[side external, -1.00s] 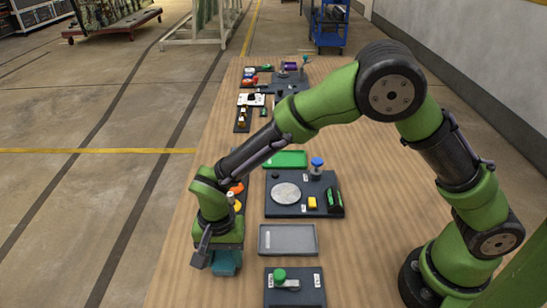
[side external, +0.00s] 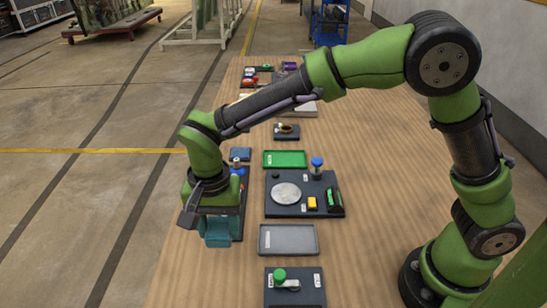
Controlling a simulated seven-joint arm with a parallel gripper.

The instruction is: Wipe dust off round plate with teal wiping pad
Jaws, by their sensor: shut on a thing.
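The round plate (side external: 286,193) is a pale grey disc lying flat on a dark board (side external: 280,211) near the middle of the table. Its surface looks speckled, but the picture is too small to tell dust apart. The teal wiping pad (side external: 217,234) is at the end of my gripper (side external: 213,218), left of the board and apart from the plate. My gripper points down and is shut on the pad, which appears raised above the table. The fingertips are mostly hidden by the gripper body and the pad.
The dark board also bears a blue-topped knob (side external: 317,163), a yellow block (side external: 312,203) and a green part (side external: 334,197). A green tray (side external: 285,159) lies behind it, a grey tray (side external: 288,239) in front. A board with a green knob (side external: 279,275) is nearest.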

